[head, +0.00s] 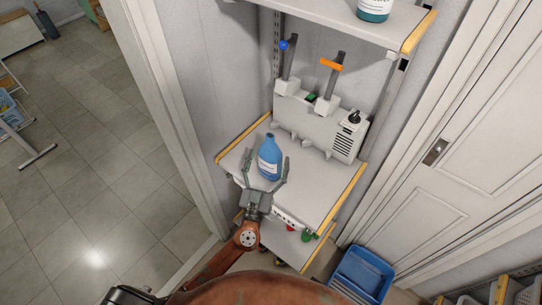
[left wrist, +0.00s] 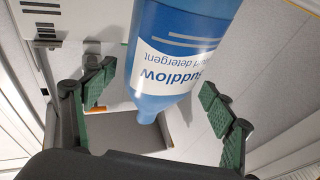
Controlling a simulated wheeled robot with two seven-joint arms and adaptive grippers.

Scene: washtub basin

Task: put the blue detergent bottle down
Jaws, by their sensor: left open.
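The blue detergent bottle (head: 268,158) stands upright on the middle shelf (head: 316,197) in the head view, near its left side. My left gripper (head: 269,172) is open, with one finger on each side of the bottle. In the left wrist view the bottle (left wrist: 181,55) fills the upper middle, its label upside down. Gaps show between the bottle and the green finger pads (left wrist: 162,105) on both sides. The bottle's lower part is partly hidden by my gripper in the head view. My right gripper is not in view.
A white device (head: 318,122) with two upright levers stands at the back of the same shelf. Another bottle (head: 374,8) is on the upper shelf. A blue bin (head: 362,274) stands on the floor at right. The shelf front right of my gripper is clear.

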